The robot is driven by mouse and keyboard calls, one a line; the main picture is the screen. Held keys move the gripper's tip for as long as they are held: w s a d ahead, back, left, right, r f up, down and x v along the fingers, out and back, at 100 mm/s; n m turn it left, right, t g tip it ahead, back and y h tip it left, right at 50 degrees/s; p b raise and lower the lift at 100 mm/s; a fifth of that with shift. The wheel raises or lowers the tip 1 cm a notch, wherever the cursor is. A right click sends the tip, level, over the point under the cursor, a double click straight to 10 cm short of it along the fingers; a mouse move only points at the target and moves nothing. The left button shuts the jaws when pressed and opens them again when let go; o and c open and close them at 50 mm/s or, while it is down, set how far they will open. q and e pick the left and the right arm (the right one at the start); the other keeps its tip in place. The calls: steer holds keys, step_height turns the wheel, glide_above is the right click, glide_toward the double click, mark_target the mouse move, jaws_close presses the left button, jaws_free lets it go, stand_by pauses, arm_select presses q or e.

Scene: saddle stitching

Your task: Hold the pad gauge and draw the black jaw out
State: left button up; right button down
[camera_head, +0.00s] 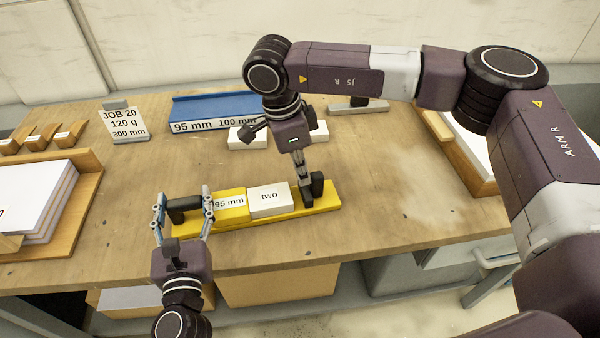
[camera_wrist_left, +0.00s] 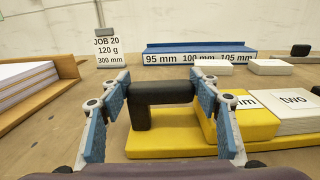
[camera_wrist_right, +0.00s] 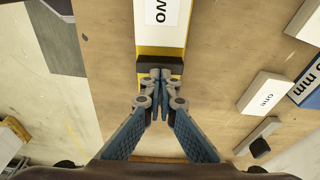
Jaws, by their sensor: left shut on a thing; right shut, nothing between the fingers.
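The yellow pad gauge (camera_head: 240,233) lies along the bench's front, marked 95 mm, with a black handle at its left end. A white pad labelled two (camera_head: 269,197) lies on it. The black jaw (camera_head: 318,184) stands near the gauge's right end; it also shows in the right wrist view (camera_wrist_right: 145,66), with a yellow strip between it and the pad. My left gripper (camera_head: 183,203) is shut on the black handle (camera_wrist_left: 160,93). My right gripper (camera_head: 305,199) is shut and empty, pointing down with its fingertips at the jaw. I cannot tell whether they touch it.
A blue rack (camera_head: 206,103) marked 95 mm and 100 mm stands behind, with white pads in front, one labelled one (camera_wrist_right: 264,98). A job card (camera_head: 124,122) stands back left. Wooden trays of paper (camera_head: 85,215) stand at both sides. The bench right of the gauge is clear.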

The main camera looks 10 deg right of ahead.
mark_target(318, 173)
arm_select(q)
steer(key=shift+a, duration=0.15)
arm_select(e)
steer(key=shift+d, duration=1.25)
arm_select(q)
steer(key=shift+a, duration=0.15)
arm_select(e)
steer(key=shift+w+d, duration=0.1)
steer(key=shift+d, duration=0.3)
arm_select(q)
steer(key=shift+w, duration=0.1)
arm_select(e)
steer(key=shift+a+r, duration=0.3)
steer(key=shift+a, duration=0.45)
arm_select(q)
steer(key=shift+d, duration=0.25)
arm_select(e)
steer(key=shift+a+r, duration=0.35)
steer(key=shift+a, duration=0.45)
steer(key=shift+a+r, duration=0.35)
steer(key=shift+a, duration=0.45)
arm_select(q)
steer(key=o, duration=1.4)
steer(key=shift+r, duration=0.15)
steer(key=shift+c, duration=0.2)
steer(key=o, duration=0.4)
